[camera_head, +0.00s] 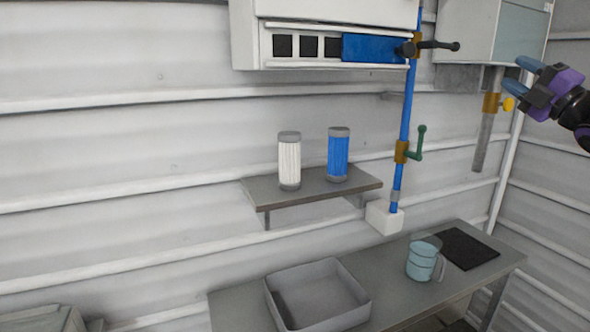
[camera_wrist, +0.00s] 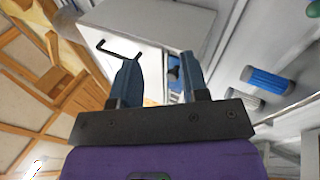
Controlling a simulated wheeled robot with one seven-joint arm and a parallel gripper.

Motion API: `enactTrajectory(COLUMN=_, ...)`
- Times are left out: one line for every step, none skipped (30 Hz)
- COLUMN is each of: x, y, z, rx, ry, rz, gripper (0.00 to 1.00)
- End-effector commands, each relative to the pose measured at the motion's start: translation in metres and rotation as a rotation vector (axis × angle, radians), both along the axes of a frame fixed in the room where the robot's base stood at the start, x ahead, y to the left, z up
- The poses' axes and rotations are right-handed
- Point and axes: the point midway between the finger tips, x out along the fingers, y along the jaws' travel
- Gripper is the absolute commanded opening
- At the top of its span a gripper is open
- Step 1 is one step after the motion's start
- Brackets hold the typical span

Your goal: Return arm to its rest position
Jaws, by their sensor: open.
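My gripper (camera_head: 521,76) is at the upper right of the head view, raised in front of the white cabinet on the right. Its two blue fingers are apart with nothing between them. In the wrist view the open fingers (camera_wrist: 158,80) point toward a white cabinet (camera_wrist: 160,28) with a dark bent handle. My purple wrist and black arm link run off the right edge of the head view.
A yellow-handled valve (camera_head: 491,103) is close below my gripper. A blue pipe (camera_head: 408,110) carries black and green handles. A shelf (camera_head: 265,193) holds white and blue cylinders. The bench (camera_head: 395,297) below bears a grey tray (camera_head: 285,313), a light-blue jug (camera_head: 421,262) and a black mat (camera_head: 468,248).

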Motion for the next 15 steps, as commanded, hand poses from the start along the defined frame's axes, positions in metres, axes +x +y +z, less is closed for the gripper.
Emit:
enactTrajectory(x=-0.002, y=0.011, z=-0.001, rx=-0.047, ry=0.001, rz=0.009, gripper=0.41)
enactTrajectory(x=-0.003, y=0.017, z=-0.002, rx=-0.077, ry=0.003, rz=0.014, gripper=0.41)
enactTrajectory(x=-0.006, y=0.026, z=-0.003, rx=-0.123, ry=0.002, rz=0.022, gripper=0.41)
enactTrajectory(x=-0.008, y=0.032, z=-0.004, rx=-0.157, ry=0.001, rz=0.028, gripper=0.41)
enactTrajectory(x=-0.01, y=0.04, z=-0.006, rx=-0.196, ry=0.001, rz=0.036, gripper=0.41)
enactTrajectory(x=-0.013, y=0.05, z=-0.008, rx=-0.25, ry=-0.002, rz=0.045, gripper=0.41)
enactTrajectory(x=-0.015, y=0.058, z=-0.009, rx=-0.295, ry=-0.006, rz=0.054, gripper=0.41)
enactTrajectory(x=-0.018, y=0.066, z=-0.012, rx=-0.342, ry=-0.011, rz=0.064, gripper=0.41)
enactTrajectory(x=-0.023, y=0.078, z=-0.015, rx=-0.41, ry=-0.02, rz=0.077, gripper=0.41)
enactTrajectory(x=-0.027, y=0.088, z=-0.018, rx=-0.469, ry=-0.029, rz=0.09, gripper=0.41)
enactTrajectory(x=-0.032, y=0.099, z=-0.021, rx=-0.532, ry=-0.041, rz=0.105, gripper=0.41)
enactTrajectory(x=-0.04, y=0.113, z=-0.026, rx=-0.626, ry=-0.062, rz=0.126, gripper=0.41)
enactTrajectory(x=-0.047, y=0.124, z=-0.03, rx=-0.705, ry=-0.082, rz=0.145, gripper=0.41)
enactTrajectory(x=-0.054, y=0.136, z=-0.036, rx=-0.786, ry=-0.106, rz=0.166, gripper=0.41)
enactTrajectory(x=-0.066, y=0.15, z=-0.043, rx=-0.902, ry=-0.145, rz=0.196, gripper=0.41)
